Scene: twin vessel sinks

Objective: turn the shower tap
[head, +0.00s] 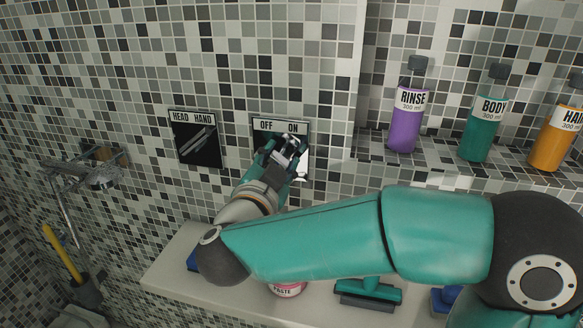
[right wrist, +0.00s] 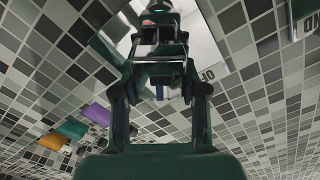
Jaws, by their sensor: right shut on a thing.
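The shower tap's plate (head: 304,130) is on the tiled wall, with a label reading OFF on the left and ON on the right. My right gripper (head: 287,150) is at this plate, shut on the tap handle, which is mostly hidden behind the fingers. In the right wrist view the gripper (right wrist: 160,42) is in front of the shiny plate (right wrist: 204,45), with part of the label at its side. The handle's exact angle cannot be told. My left gripper is not in view.
A black HEAD/HAND plate (head: 194,143) is left of the tap. The shower head (head: 103,177) hangs further left. Purple (head: 405,115), green (head: 482,125) and orange (head: 558,130) bottles stand on the right ledge. A lower shelf (head: 178,257) holds a squeegee (head: 368,292) and paste container (head: 287,290).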

